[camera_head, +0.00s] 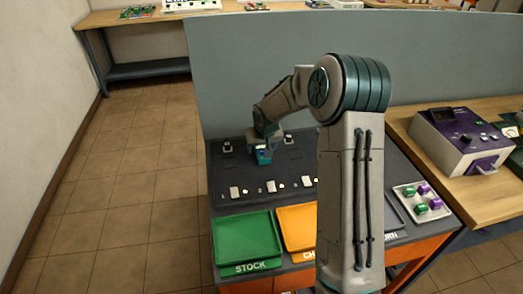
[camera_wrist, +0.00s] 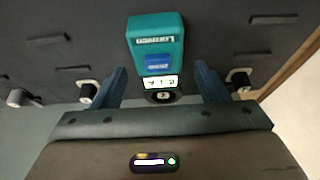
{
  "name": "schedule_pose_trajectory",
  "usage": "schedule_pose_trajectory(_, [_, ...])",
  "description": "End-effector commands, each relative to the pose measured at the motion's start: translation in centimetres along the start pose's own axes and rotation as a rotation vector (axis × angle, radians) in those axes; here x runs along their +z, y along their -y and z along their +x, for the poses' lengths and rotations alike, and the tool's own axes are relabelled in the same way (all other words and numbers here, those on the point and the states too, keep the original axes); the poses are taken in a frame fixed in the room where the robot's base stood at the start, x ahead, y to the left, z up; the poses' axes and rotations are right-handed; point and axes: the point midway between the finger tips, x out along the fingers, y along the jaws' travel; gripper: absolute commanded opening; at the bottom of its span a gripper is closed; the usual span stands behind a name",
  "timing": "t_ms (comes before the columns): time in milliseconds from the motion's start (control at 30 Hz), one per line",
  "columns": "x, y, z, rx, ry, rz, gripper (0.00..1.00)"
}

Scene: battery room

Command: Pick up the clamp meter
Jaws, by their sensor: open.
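A teal handheld device with a blue panel, a white label and a dark round part, apparently the clamp meter (camera_wrist: 155,30), is in the upper middle of the wrist view. My gripper (camera_wrist: 160,72) is open, with one blue finger on each side of the device's lower part. I cannot tell whether the fingers touch it. In the head view my gripper (camera_head: 264,142) is over the left part of the dark bench top, with a small teal piece of the device (camera_head: 264,157) showing just below it. The rest of the device is hidden there.
A green STOCK tray (camera_head: 246,238) and an orange tray (camera_head: 295,228) stand at the bench front. Small white pieces (camera_head: 234,191) lie behind them. A grey partition (camera_head: 230,90) rises behind the bench. A purple instrument (camera_head: 460,140) and a white tray of coloured parts (camera_head: 420,201) are right.

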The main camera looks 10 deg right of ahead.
Motion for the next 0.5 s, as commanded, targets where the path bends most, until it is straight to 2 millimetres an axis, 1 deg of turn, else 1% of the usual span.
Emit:
schedule_pose_trajectory(67, [-0.01,0.0,-0.01,0.0,0.0,0.0,0.67])
schedule_pose_trajectory(100, [-0.01,0.01,-0.02,0.0,0.0,0.0,0.65])
schedule_pose_trajectory(167, [0.0,0.01,-0.02,0.0,0.0,0.0,0.48])
schedule_pose_trajectory(200, [0.0,0.01,-0.02,0.0,0.0,0.0,0.37])
schedule_pose_trajectory(300, [0.0,0.01,-0.03,0.0,0.0,0.0,0.12])
schedule_pose_trajectory(333, [0.0,0.01,-0.03,0.0,0.0,0.0,0.12])
schedule_pose_trajectory(367, [-0.05,0.02,-0.07,0.0,-0.001,0.0,0.07])
schedule_pose_trajectory(500, [-0.05,0.02,-0.08,0.0,-0.001,0.0,0.07])
